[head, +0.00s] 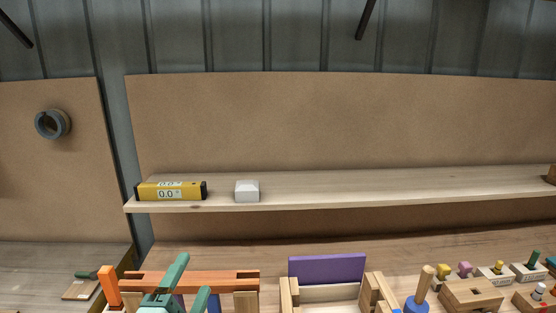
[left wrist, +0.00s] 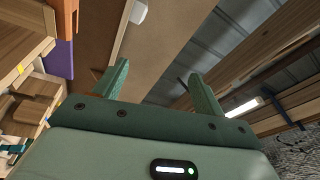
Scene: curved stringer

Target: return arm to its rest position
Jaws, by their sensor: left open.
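My left gripper (head: 195,274) shows green at the bottom left of the head view, in front of an orange wooden beam (head: 225,278). In the left wrist view its two green fingers (left wrist: 158,70) stand wide apart with nothing between them. The gripper is open and empty. My right gripper is in neither view.
A wooden shelf (head: 400,188) holds a yellow level (head: 170,191) and a white block (head: 247,191). Below are a purple panel (head: 327,268) in a wooden frame, a blue-based peg (head: 420,292) and several small wooden toys at right. A grey ring (head: 52,124) hangs at left.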

